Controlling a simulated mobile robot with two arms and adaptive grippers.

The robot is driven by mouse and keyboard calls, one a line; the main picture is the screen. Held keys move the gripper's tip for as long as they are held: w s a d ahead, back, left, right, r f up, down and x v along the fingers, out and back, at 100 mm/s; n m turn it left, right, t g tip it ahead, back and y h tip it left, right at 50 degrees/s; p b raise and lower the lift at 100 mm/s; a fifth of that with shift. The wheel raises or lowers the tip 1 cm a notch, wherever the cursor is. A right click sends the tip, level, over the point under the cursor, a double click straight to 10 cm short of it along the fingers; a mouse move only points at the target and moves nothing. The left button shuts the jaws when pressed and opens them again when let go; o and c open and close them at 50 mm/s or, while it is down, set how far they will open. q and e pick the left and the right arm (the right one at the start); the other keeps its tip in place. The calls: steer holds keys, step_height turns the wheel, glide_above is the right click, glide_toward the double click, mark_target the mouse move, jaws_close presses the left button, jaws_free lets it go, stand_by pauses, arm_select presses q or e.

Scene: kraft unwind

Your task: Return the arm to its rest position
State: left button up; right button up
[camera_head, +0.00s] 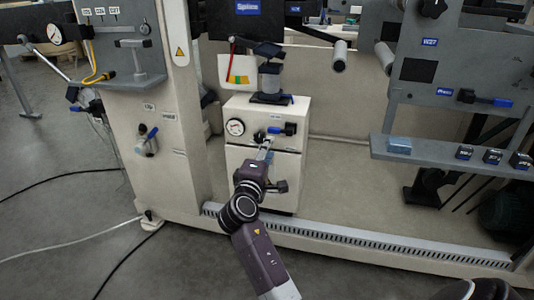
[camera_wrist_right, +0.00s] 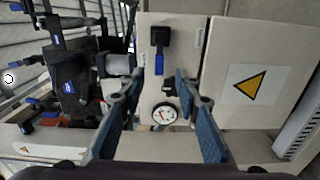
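My right arm reaches up from the bottom of the head view. Its gripper (camera_head: 266,150) is in front of the cream cabinet (camera_head: 240,165), just below the blue-handled valve (camera_head: 290,129). In the right wrist view, the right gripper (camera_wrist_right: 158,90) has its two blue-padded fingers apart, with nothing held between them. The cabinet face, a round gauge (camera_wrist_right: 164,113) and the blue valve handle (camera_wrist_right: 158,62) show beyond the gap. I cannot tell whether the fingers touch the cabinet. My left gripper is not in view.
A grey shelf (camera_head: 450,158) with a light-blue block (camera_head: 399,145) and several dark blocks juts out at the right. A machine panel with a gauge (camera_head: 54,33) stands at the left. A slotted rail (camera_head: 350,240) runs along the base. Cables lie on the floor at left.

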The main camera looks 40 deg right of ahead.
steer(key=shift+v, duration=0.8)
